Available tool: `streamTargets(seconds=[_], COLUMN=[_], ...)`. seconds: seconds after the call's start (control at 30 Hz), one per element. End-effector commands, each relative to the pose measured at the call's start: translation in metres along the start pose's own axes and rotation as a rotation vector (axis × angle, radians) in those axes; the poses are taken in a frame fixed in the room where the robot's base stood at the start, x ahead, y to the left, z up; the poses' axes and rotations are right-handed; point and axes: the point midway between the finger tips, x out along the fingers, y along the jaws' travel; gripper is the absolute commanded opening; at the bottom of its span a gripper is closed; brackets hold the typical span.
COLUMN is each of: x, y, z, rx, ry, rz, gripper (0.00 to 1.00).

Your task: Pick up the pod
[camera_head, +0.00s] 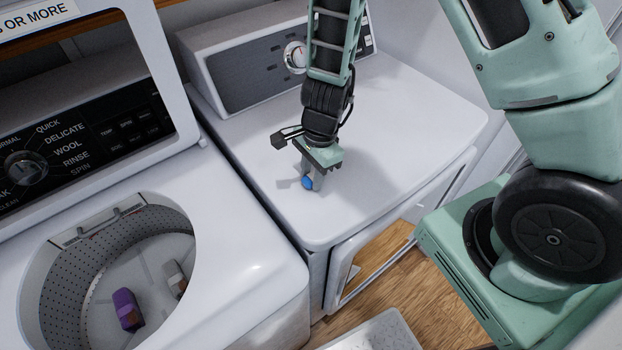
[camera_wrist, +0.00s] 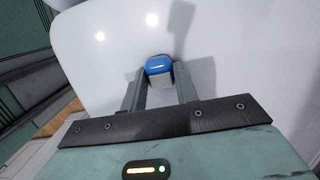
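The pod (camera_wrist: 159,66) is a small block with a blue top and a pale lower part. In the head view its blue end (camera_head: 308,182) shows at my fingertips, at the dryer's white top (camera_head: 400,130). My gripper (camera_head: 313,178) points down there. In the wrist view my two grey fingers (camera_wrist: 160,77) stand one on each side of the pod, very close to its sides. I cannot tell whether they press on it, or whether the pod rests on the top. Part of the pod is hidden by a finger in the head view.
The open washer stands at left, with a purple item (camera_head: 128,309) and a grey-and-white item (camera_head: 175,278) in its drum (camera_head: 65,285). The dryer's control panel (camera_head: 250,70) rises behind my gripper. The dryer top is otherwise clear. A pale tray-like object (camera_head: 375,335) is below.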

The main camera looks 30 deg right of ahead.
Motion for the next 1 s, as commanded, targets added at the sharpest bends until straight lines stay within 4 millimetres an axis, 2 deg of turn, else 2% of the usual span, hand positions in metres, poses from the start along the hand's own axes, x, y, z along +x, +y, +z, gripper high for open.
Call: streamTargets(seconds=[0.27, 0.37, 0.7, 0.83, 1.0], x=[-0.004, -0.015, -0.079, -0.093, -0.099], y=[0.0, 0.0, -0.001, 0.0, 0.0], z=[0.001, 0.003, 0.013, 0.015, 0.015], rx=[-0.001, -0.005, -0.004, -0.003, 0.0], ry=[0.0, 0.002, 0.0, 0.0, 0.0], rz=[-0.001, -0.002, -0.003, -0.002, 0.0], gripper=[0.08, 0.08, 0.08, 0.08, 0.08])
